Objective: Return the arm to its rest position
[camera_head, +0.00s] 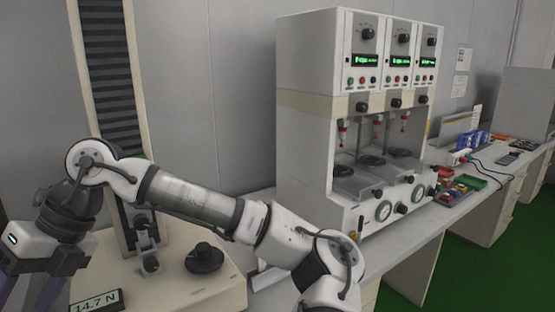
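My arm is white and grey. It reaches from the bottom right of the head view up and across to the left, bent at its joints. My gripper (24,286) hangs at the lower left edge of the view, pointing down, beside the tall test stand. Its fingertips run out of the picture at the bottom, so I cannot tell whether it is open or shut or whether it holds anything.
A test stand (107,75) with a dark column and a display reading 14.7 N (96,302) is behind my arm. A large white tester (305,130) stands right of centre. The bench (440,215) bears coloured bins (468,181). Green floor (405,262) shows at right.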

